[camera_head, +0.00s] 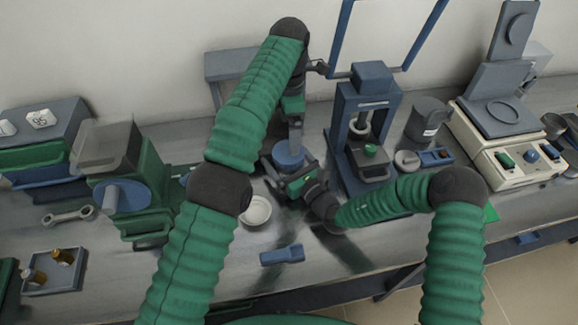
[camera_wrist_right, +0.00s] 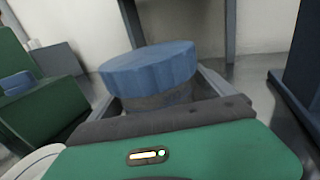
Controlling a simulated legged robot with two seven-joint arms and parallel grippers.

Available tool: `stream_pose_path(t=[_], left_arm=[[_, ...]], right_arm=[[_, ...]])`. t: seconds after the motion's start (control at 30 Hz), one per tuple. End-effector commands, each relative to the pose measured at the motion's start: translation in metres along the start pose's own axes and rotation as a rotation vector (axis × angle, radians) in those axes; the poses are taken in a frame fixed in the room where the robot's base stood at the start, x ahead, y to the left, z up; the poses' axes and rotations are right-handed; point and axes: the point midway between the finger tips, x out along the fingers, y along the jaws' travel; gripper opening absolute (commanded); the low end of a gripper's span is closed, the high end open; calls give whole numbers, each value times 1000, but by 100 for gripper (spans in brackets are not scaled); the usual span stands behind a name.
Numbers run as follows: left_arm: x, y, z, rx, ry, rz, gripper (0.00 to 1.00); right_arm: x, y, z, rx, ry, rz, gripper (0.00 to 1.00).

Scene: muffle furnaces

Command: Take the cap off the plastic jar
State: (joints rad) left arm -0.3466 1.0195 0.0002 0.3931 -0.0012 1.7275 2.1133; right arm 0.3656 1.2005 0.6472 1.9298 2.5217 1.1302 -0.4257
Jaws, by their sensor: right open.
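The plastic jar has a ribbed blue cap (camera_wrist_right: 150,68) on a dark grey body (camera_wrist_right: 160,101). In the head view the blue cap (camera_head: 289,153) is at the middle of the bench. My right gripper (camera_head: 284,172) comes in low from the right. In the right wrist view its open fingers (camera_wrist_right: 160,97) lie on either side of the jar body, below the cap; contact cannot be told. My left gripper (camera_head: 295,139) points down from above, close over the cap. Its fingertips are too small to read, and whether it touches the cap is unclear.
A blue press (camera_head: 372,80) stands right of the jar. A white dish (camera_head: 257,211) and a blue block (camera_head: 282,255) lie in front. Green and grey equipment (camera_head: 135,175) is at left, a balance-like instrument (camera_head: 515,150) at right. The front middle of the bench is mostly free.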

Motion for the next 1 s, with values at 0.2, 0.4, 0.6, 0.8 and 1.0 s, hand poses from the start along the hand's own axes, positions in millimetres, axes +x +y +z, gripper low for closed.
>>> stream_pose_path(t=[0.2,0.4,0.6,0.8,1.0], left_arm=[[0,0,-1,0,-1,0,100],[0,1,-1,0,-1,0,100],[0,0,0,0,0,0,100],[0,0,0,0,0,0,100],[0,0,0,1,0,0,100]], right_arm=[[1,1,0,-1,0,0,93],[1,1,0,-1,0,0,67],[0,0,0,-1,0,1,40],[0,0,0,-1,0,0,14],[0,0,0,0,1,0,0]])
